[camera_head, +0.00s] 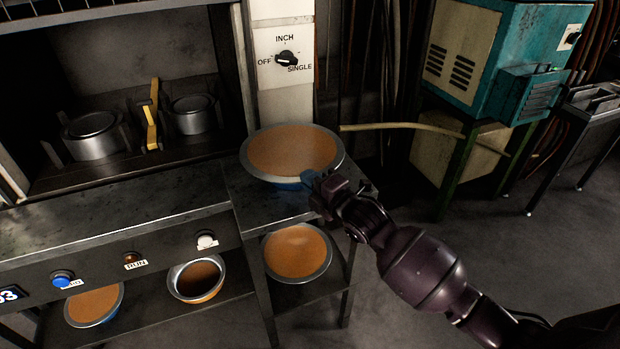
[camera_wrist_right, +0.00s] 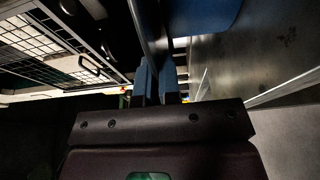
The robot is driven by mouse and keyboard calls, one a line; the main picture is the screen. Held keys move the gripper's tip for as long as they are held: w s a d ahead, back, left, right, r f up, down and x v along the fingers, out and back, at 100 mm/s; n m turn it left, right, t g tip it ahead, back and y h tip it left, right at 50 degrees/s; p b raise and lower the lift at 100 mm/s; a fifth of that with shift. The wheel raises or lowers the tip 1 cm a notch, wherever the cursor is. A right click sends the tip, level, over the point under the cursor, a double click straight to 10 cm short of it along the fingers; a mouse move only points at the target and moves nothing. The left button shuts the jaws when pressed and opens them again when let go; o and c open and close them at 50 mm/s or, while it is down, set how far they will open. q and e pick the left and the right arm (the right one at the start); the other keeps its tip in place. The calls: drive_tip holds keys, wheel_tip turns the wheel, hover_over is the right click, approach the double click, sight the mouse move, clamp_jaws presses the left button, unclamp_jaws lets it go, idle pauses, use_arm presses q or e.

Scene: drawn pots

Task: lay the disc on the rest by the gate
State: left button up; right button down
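A wide round basin (camera_head: 292,150) with a grey rim, blue outside and flat orange-brown face is at the side stand's top (camera_head: 268,208). No separate loose disc can be told apart from it. My right gripper (camera_head: 318,190) is at its near right rim. In the right wrist view my blue fingertips (camera_wrist_right: 156,82) stand on either side of a thin dark edge, with the blue wall (camera_wrist_right: 205,14) beyond. Whether the basin touches the stand is unclear. A mesh gate (camera_wrist_right: 40,40) with a handle shows in the right wrist view. I cannot tell which part is the rest. My left gripper is out of view.
The press bay at left holds two metal cylinders (camera_head: 92,135) (camera_head: 192,114) and a yellow lever (camera_head: 152,115). Another orange-faced basin (camera_head: 298,253) sits on the stand's lower shelf. Two bowls (camera_head: 95,304) (camera_head: 196,279) are under the bench (camera_head: 110,220). A teal cabinet (camera_head: 525,60) stands right.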

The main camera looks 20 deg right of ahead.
drive_tip(key=shift+f, duration=0.25)
drive_tip(key=c, duration=1.2)
unclamp_jaws()
drive_tip(key=shift+c, duration=0.2)
drive_tip(key=shift+f, duration=0.1)
drive_tip(key=v, duration=1.1)
drive_tip(key=shift+p, duration=0.3)
drive_tip(key=shift+w, duration=0.1)
